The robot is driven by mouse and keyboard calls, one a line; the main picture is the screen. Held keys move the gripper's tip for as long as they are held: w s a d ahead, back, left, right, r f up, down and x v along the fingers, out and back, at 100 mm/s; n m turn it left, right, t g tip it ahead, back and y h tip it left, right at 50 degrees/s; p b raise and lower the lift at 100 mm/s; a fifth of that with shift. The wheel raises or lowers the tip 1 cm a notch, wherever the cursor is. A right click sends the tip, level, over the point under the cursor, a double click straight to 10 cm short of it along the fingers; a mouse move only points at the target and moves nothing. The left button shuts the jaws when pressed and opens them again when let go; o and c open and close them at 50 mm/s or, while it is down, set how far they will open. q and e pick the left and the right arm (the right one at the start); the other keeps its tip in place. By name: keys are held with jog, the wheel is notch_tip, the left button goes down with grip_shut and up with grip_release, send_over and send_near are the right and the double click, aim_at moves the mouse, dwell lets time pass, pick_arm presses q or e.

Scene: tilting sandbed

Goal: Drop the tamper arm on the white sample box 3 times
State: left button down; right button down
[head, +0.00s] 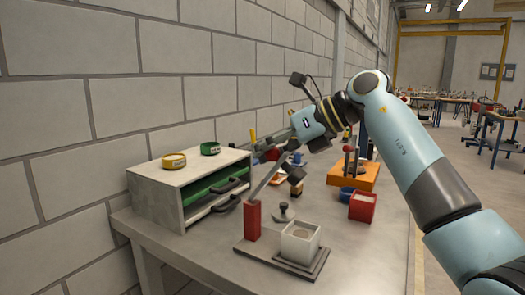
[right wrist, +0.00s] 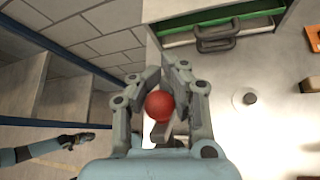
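The tamper arm (head: 264,183) is a grey bar that slants up to the right from a red post (head: 252,220) on a dark base plate. The white sample box (head: 300,242) stands on that plate, right of the post, with a greyish fill and nothing on top. My right gripper (head: 288,160) is at the raised end of the bar. In the right wrist view my right gripper (right wrist: 163,85) has its fingers around the red ball knob (right wrist: 158,105) and looks closed on it. My left gripper (right wrist: 78,139) seems to show small at lower left there, too small to read.
A grey drawer cabinet (head: 170,183) with green drawers and dark handles stands left, a yellow ring (head: 174,160) and green ring (head: 210,148) on top. A small grey knobbed weight (head: 284,212) stands behind the box. A red box (head: 362,206) and an orange stand (head: 365,178) are to the right.

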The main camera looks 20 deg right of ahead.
jog(key=shift+r, duration=0.2)
jog(key=c, duration=1.4)
grip_release()
jog(key=shift+s+d, duration=0.1)
jog(key=shift+s, duration=0.15)
jog(key=o, duration=0.4)
jog(key=shift+w+f, duration=0.1)
jog(key=shift+c, duration=0.2)
jog(key=v, duration=1.2)
jog(key=shift+f, duration=0.1)
